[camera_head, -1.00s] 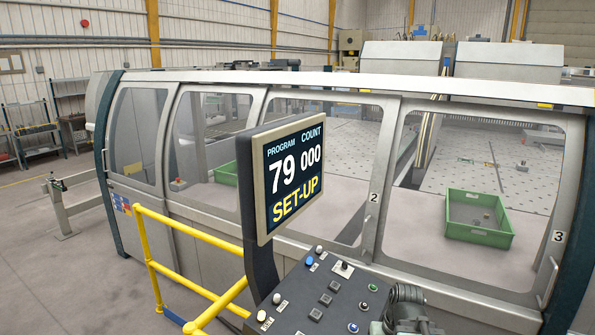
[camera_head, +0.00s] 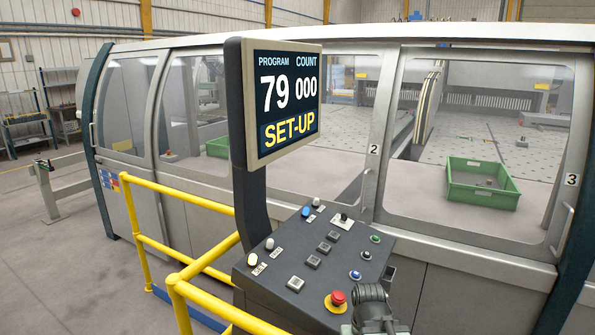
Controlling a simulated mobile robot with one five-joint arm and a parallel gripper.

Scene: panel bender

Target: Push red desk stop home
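The red desk stop (camera_head: 338,298) is a red mushroom button on a yellow collar, at the near right corner of the sloping dark control desk (camera_head: 262,289). I cannot tell from here how far in its head sits. My gripper (camera_head: 388,277) shows at the bottom of the view, just right of the stop, with grey-green arm parts below it. It looks apart from the button. Its fingers are not clear enough to tell open from shut.
Several other buttons, including a blue one (camera_head: 355,275) and a green one (camera_head: 375,239), sit near the stop. A screen (camera_head: 286,101) reading SET-UP stands on a post behind the desk. Yellow rails (camera_head: 190,205) run at left. The glazed machine with a green crate (camera_head: 482,203) lies behind.

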